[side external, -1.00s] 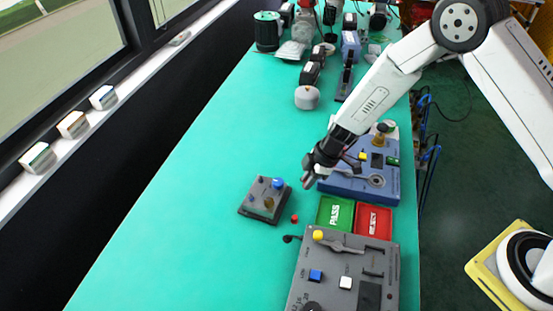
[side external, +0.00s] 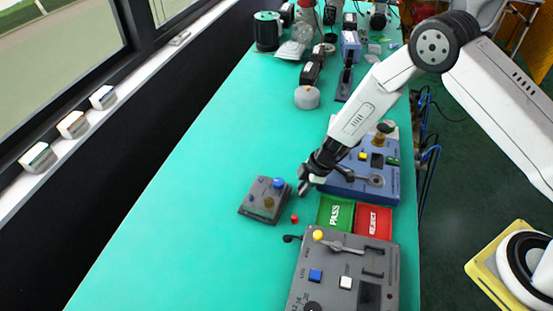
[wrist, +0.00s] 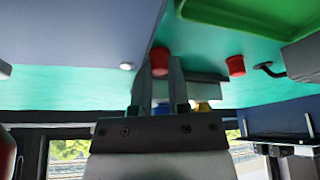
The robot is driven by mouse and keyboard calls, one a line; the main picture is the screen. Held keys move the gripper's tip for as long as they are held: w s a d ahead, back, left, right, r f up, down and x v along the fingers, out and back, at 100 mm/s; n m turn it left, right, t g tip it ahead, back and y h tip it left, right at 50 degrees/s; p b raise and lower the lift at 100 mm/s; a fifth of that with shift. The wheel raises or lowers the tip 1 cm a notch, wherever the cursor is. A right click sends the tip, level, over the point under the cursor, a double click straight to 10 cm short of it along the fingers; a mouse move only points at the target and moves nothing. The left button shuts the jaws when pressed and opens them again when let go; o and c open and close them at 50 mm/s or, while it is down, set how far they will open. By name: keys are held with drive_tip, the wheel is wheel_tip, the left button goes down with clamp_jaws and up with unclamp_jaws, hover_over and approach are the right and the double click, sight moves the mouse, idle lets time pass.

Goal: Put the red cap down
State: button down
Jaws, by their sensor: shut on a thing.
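My gripper (side external: 304,189) is above the green table, between the small grey box and the blue panel. In the wrist view its two fingers (wrist: 161,75) are shut on a red cap (wrist: 159,60), which shows between the fingertips. The held cap is too small or hidden to make out in the side view. A second small red cap (side external: 294,218) stands on the table left of the green PASS tray; it also shows in the wrist view (wrist: 236,65), to the right of the fingers and apart from them.
The green PASS tray (side external: 334,211) and red REJECT tray (side external: 374,220) lie side by side. The grey box (side external: 259,209) with a blue knob is at left, the blue panel (side external: 349,190) behind, a larger grey panel (side external: 330,262) in front. The table's left side is clear.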

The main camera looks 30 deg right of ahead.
drive_tip(key=shift+f, duration=0.15)
drive_tip(key=c, duration=0.6)
unclamp_jaws()
drive_tip(key=v, duration=1.2)
drive_tip(key=shift+d+r, duration=0.1)
drive_tip(key=shift+r, duration=0.15)
idle(0.3)
